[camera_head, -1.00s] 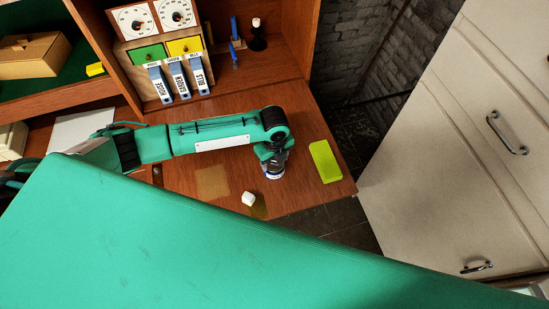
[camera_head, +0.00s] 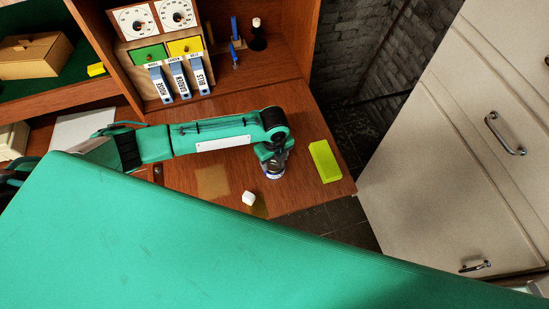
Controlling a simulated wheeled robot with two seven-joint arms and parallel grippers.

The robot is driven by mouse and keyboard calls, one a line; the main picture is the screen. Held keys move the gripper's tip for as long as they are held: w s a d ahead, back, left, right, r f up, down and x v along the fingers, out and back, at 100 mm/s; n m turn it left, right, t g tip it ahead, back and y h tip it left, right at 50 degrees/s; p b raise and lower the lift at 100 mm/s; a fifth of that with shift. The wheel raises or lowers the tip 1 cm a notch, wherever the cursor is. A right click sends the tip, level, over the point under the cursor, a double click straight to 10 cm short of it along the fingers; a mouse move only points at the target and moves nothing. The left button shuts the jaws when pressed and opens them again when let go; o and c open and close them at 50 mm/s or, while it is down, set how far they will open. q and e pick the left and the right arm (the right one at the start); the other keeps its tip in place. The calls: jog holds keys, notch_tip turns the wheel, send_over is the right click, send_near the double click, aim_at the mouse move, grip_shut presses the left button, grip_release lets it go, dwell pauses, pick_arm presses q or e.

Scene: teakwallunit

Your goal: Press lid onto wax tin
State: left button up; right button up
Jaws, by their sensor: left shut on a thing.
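My left gripper (camera_head: 275,168) points down at the wooden desk leaf, its arm coming in from the left. It is shut on a small round thing with a white and dark blue edge (camera_head: 274,177), probably the wax tin or its lid. The gripper covers most of it, so I cannot tell lid from tin or whether they touch. My right gripper is not in view.
A yellow-green block (camera_head: 325,161) lies right of the gripper. A small white piece (camera_head: 249,198) lies left of it near the front edge of the wooden leaf (camera_head: 215,155). My green body fills the foreground.

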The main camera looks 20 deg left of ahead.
pick_arm(q)
jog(key=shift+f+p, duration=0.15)
jog(key=shift+p, duration=0.45)
dwell(0.8)
dwell(0.4)
jog(key=o, duration=1.5)
jog(key=shift+c, duration=0.2)
jog(key=shift+r+p, duration=3.55)
grip_shut()
